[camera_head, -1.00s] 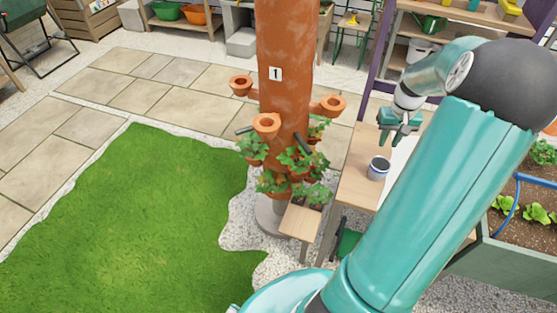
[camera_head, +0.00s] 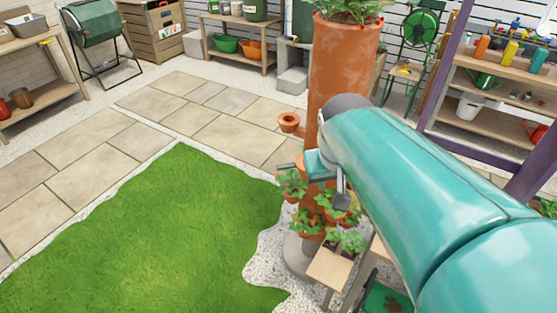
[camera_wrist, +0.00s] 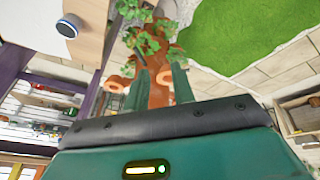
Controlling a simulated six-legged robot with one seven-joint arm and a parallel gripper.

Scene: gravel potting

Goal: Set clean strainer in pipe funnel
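The terracotta pipe (camera_head: 343,62) stands upright right of the lawn; my arm covers part of it. One funnel-like terracotta cup (camera_head: 289,122) juts from its left side; other cups are hidden by my arm. In the wrist view the pipe (camera_wrist: 161,53) appears beyond my fingers, with an orange cup (camera_wrist: 117,82) left of them. I cannot make out a strainer.
Strawberry plants (camera_head: 330,208) hang around the lower pipe, close to my arm. A small wooden stand (camera_head: 336,268) is at its foot. A purple post (camera_head: 447,80) and shelves (camera_head: 505,75) stand to the right. The lawn (camera_head: 150,235) and paving are clear.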

